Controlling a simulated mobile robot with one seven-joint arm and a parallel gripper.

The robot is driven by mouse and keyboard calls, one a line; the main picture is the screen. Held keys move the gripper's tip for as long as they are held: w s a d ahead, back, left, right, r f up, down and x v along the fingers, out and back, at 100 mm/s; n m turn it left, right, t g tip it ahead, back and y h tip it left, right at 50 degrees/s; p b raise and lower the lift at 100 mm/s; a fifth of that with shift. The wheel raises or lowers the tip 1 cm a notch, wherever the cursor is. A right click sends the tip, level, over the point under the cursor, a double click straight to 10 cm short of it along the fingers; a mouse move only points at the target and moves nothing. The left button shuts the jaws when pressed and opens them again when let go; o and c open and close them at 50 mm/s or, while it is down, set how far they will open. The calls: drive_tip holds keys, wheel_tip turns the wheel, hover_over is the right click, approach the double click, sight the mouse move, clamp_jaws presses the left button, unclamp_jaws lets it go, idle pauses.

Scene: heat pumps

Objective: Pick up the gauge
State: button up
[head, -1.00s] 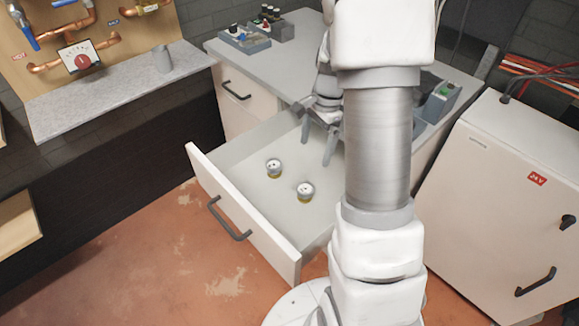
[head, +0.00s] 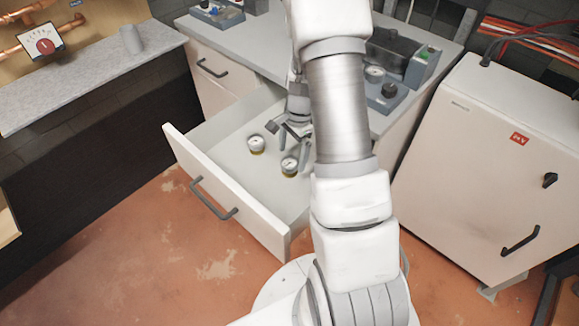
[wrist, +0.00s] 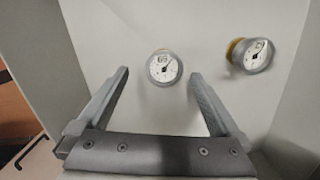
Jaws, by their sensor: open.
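Two small round gauges with white dials and brass-coloured bases stand in the open drawer. One gauge (head: 289,166) is nearer the drawer's right side in the head view; in the wrist view a gauge (wrist: 164,67) lies just beyond and between my fingertips. The other gauge (head: 256,144) is farther left in the head view; a second gauge (wrist: 251,55) shows at the upper right in the wrist view. My gripper (head: 292,145) is open and empty, inside the drawer space above its floor. It also shows in the wrist view (wrist: 159,74). Which gauge matches which across views is unclear.
The drawer (head: 215,180) is pulled out, its walls around my gripper. A grey worktop (head: 262,45) is behind it. A third gauge (head: 375,74) sits on a blue-grey device there. A white cabinet (head: 480,150) stands at right. The floor in front is clear.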

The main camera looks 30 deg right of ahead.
sight(290, 161)
drive_tip(key=f, duration=0.3)
drive_tip(key=f+b, duration=0.1)
drive_tip(key=shift+w+a+f, duration=0.25)
drive_tip(key=shift+w+f, duration=0.05)
drive_tip(key=shift+f, duration=0.1)
drive_tip(key=shift+r, duration=0.1)
clamp_jaws()
